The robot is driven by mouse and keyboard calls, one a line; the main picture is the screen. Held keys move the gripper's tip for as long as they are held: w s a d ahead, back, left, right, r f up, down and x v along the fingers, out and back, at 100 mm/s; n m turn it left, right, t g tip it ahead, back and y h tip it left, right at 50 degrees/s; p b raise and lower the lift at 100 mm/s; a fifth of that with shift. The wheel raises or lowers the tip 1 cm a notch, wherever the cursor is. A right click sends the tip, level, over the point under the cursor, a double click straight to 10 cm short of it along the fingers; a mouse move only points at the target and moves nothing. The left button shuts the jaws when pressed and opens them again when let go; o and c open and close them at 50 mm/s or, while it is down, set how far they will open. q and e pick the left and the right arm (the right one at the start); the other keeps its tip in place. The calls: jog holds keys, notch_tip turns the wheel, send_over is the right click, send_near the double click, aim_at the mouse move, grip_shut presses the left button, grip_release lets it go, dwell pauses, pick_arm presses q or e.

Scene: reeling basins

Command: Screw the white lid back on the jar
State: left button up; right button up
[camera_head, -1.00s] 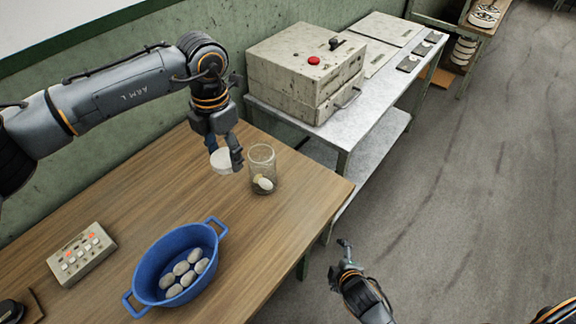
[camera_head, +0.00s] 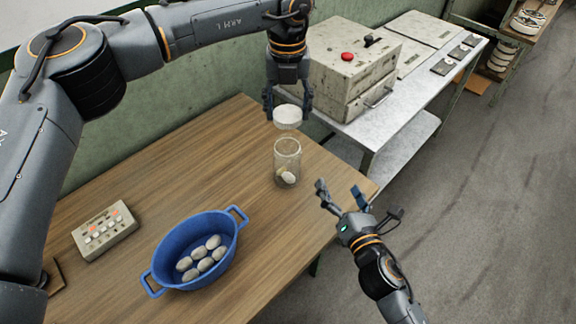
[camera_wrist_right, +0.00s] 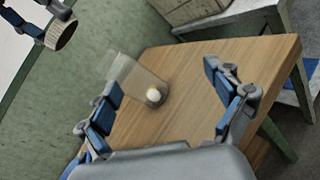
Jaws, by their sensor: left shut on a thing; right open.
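The clear glass jar (camera_head: 287,158) stands upright and open on the wooden table, with whitish egg-like things at its bottom. My left gripper (camera_head: 287,112) is shut on the white lid (camera_head: 288,117) and holds it level, apart from and above the jar's mouth. My right gripper (camera_head: 341,196) is open and empty, to the right of the jar near the table's edge. In the right wrist view the jar (camera_wrist_right: 132,80) shows beyond the open fingers (camera_wrist_right: 166,100), and the lid (camera_wrist_right: 61,36) is at the upper left.
A blue two-handled basin (camera_head: 166,262) with several whitish cocoon-like things stands at the front of the wooden table (camera_head: 150,180). A button box (camera_head: 104,230) lies at the left. A metal bench (camera_head: 395,113) with a grey box (camera_head: 345,65) stands behind at the right.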

aim_at(294, 167)
pick_arm(q)
jog(key=shift+a, duration=0.1)
pick_arm(e)
jog(key=a+n+y, duration=0.1)
jog(key=n, duration=0.1)
jog(key=a+n+y, duration=0.1)
jog(key=a+n, duration=0.1)
jog(key=n, duration=0.1)
jog(key=a+n+y, duration=0.2)
jog(key=n, duration=0.1)
jog(key=shift+s+a+f+g, duration=0.1)
jog(key=shift+s+f+g, duration=0.2)
jog(key=shift+g, duration=0.1)
jog(key=shift+s+a+n+y, duration=0.15)
jog(key=shift+a+n+y, duration=0.25)
jog(key=shift+n, duration=0.3)
jog(key=x, duration=1.2)
jog(key=shift+f, duration=0.1)
jog(key=c, duration=1.8)
pick_arm(q)
jog(key=shift+f, duration=2.5)
jog(key=shift+f, duration=0.1)
